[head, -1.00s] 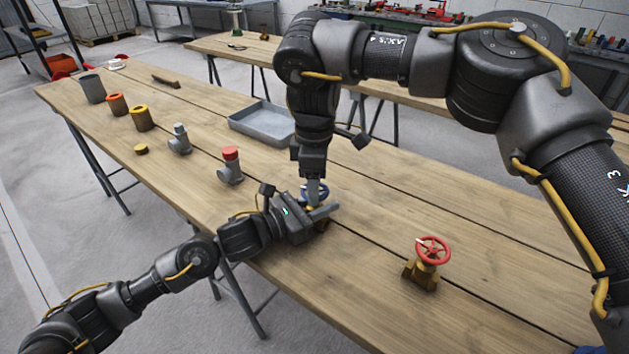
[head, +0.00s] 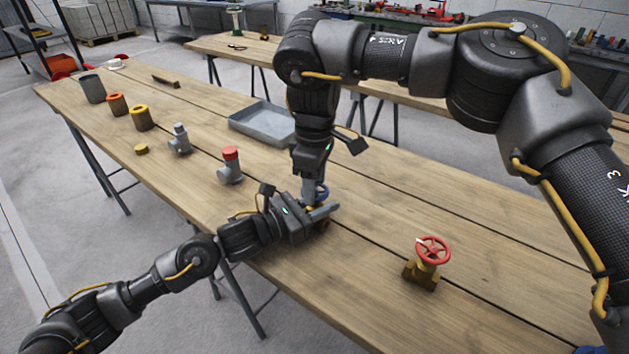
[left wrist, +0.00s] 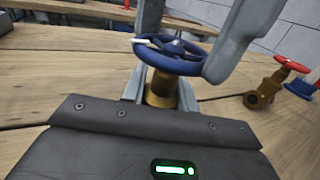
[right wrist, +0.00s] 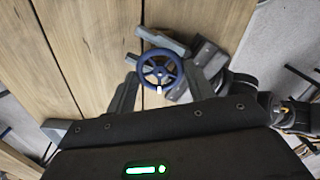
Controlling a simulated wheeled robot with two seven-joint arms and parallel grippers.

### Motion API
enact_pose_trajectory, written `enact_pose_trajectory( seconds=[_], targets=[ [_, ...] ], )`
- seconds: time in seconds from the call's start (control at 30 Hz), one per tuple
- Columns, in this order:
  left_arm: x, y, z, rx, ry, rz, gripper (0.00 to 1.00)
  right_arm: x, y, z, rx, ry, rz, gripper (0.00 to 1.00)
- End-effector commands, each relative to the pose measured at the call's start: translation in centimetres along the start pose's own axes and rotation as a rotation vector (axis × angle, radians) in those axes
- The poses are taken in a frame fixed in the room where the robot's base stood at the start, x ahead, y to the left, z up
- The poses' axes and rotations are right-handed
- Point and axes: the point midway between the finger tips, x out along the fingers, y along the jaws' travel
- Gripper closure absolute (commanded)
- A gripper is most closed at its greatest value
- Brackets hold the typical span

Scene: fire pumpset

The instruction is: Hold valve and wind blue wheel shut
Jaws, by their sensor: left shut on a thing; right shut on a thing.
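The valve with the blue wheel stands upright on the wooden table near its front edge. Its blue wheel (head: 323,191) is mostly hidden in the head view, but shows clearly in the left wrist view (left wrist: 168,57) and the right wrist view (right wrist: 160,71). A white mark is on its rim. My left gripper (head: 322,213) is shut on the brass valve body (left wrist: 160,89) below the wheel. My right gripper (head: 314,196) points down from above and is shut on the blue wheel, one finger on either side of the rim.
A second brass valve with a red wheel (head: 430,254) stands to the right. Grey pipe fittings, one red-capped (head: 231,166), orange and yellow rings (head: 141,118) and a grey tray (head: 262,124) are farther back.

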Motion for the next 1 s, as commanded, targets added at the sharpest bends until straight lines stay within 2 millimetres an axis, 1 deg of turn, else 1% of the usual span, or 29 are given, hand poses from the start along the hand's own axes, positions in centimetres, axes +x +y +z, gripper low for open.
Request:
enact_pose_trajectory(
  seconds=[0.03,0.17,0.2,0.43,0.53,0.67,0.9,1.0],
  targets=[
    [0.0,-0.1,-0.1,-0.001,0.002,-0.002,1.0,0.0,0.1,0.1,0.003,-0.001,0.003,0.43],
    [0.0,-0.1,-0.1,-0.001,0.002,-0.002,1.0,0.0,0.1,0.1,0.002,-0.001,0.002,0.26],
    [0.0,-0.1,-0.1,-0.001,0.002,-0.002,1.0,0.0,0.1,0.1,0.001,-0.001,0.002,0.25],
    [0.0,-0.1,-0.1,-0.001,0.002,-0.001,1.0,0.0,0.0,0.0,0.0,0.0,0.001,0.25],
    [0.0,-0.1,-0.1,-0.001,0.002,-0.001,1.0,-0.6,0.1,0.0,0.0,0.0,0.002,0.25],
    [0.0,-0.1,-0.1,-0.001,0.002,-0.001,1.0,-2.5,0.1,0.0,-0.001,0.001,0.005,0.25],
    [0.0,0.0,-0.1,0.0,0.002,-0.001,1.0,-7.6,0.1,0.0,0.002,0.0,0.007,0.25],
    [0.0,0.0,-0.1,0.0,0.002,-0.001,1.0,-9.3,0.1,0.0,0.002,-0.001,0.007,0.25]
  ],
)
